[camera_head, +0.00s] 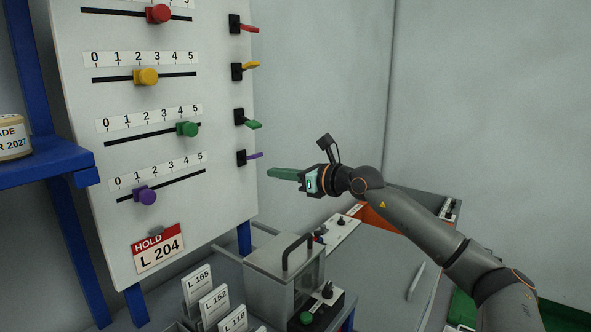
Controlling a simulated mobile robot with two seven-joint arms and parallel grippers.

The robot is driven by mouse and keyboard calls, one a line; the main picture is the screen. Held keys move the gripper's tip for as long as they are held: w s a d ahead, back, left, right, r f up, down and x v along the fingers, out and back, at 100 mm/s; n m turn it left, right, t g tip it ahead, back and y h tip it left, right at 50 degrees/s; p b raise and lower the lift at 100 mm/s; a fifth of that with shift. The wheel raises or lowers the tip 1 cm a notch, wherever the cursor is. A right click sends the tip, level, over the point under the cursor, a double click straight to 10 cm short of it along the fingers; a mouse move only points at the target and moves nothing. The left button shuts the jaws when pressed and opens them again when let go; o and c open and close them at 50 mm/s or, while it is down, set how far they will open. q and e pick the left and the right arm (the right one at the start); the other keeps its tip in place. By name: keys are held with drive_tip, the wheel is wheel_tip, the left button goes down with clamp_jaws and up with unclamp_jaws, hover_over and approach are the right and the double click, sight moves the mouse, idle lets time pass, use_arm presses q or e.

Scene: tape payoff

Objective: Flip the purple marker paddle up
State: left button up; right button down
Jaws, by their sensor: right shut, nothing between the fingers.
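The purple marker paddle (254,156) sticks out from a small black mount on the right edge of the white board, lowest in a column of coloured paddles. It looks thin and close to level, its outer end slightly higher than its mount. My right gripper (272,173) comes in from the right, with its green fingers shut and empty, pointing left. Its fingertips are just right of and a little below the purple paddle in the picture, with a small gap showing. I cannot tell the difference in depth. My left gripper is not in view.
Above are the green paddle (252,124), yellow paddle (251,66) and red paddle (249,29). The white board (222,215) carries coloured sliders and a HOLD tag (158,248). Below stand a grey metal box (270,285) with a black handle and several number cards (213,303).

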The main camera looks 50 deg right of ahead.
drive_tip(key=s+r, duration=0.1)
drive_tip(key=s, duration=0.1)
drive_tip(key=s+r+b, duration=0.1)
drive_tip(key=s+r, duration=0.1)
drive_tip(key=shift+s+d+r, duration=0.15)
drive_tip(key=shift+s+r, duration=0.1)
drive_tip(key=shift+r, duration=0.05)
idle(0.4)
drive_tip(key=shift+s, duration=0.1)
